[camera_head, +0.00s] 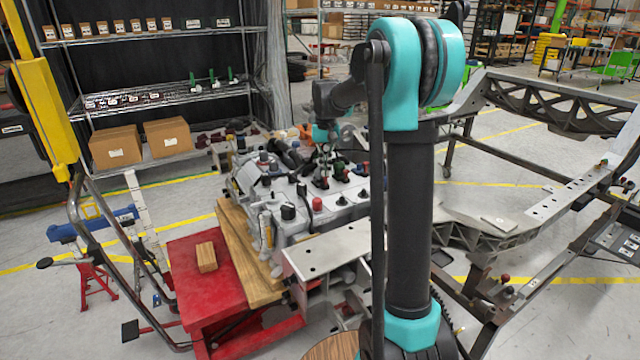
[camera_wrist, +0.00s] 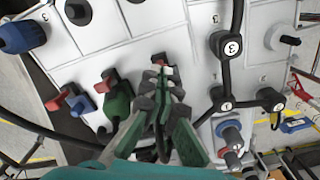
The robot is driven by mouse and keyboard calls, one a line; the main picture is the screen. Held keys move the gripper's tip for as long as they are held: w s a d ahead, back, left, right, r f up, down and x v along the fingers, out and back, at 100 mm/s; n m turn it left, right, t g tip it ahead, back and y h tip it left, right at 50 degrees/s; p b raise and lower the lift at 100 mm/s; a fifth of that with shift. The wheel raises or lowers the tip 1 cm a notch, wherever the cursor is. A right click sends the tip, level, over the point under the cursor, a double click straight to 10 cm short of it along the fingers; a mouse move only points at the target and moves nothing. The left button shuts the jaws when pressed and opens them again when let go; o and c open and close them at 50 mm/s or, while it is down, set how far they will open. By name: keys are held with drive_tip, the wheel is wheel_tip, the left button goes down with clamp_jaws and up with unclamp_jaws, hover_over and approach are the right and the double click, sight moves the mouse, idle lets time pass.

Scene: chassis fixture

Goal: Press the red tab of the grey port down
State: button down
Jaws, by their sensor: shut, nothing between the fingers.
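My gripper (camera_wrist: 163,78) is shut and empty in the wrist view, its dark fingers pointing at the white top panel of the unit. A small red tab (camera_wrist: 158,59) shows right at the fingertips; a small pale grey piece shows beside it. The fingers hide most of what lies under this tab, so I cannot tell whether they touch it or whether it is pressed. In the head view my gripper (camera_head: 326,152) hangs over the unit (camera_head: 335,218); the tab is too small to make out there.
A green connector (camera_wrist: 118,103) and a blue connector (camera_wrist: 83,105), both with red tabs, lie left of my fingers. Black numbered caps (camera_wrist: 226,44) and cables are at right. The unit rests on a wooden board (camera_head: 243,262) over a red table (camera_head: 205,280).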

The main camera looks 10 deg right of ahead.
drive_tip(key=shift+f, duration=0.25)
drive_tip(key=shift+r, duration=3.55)
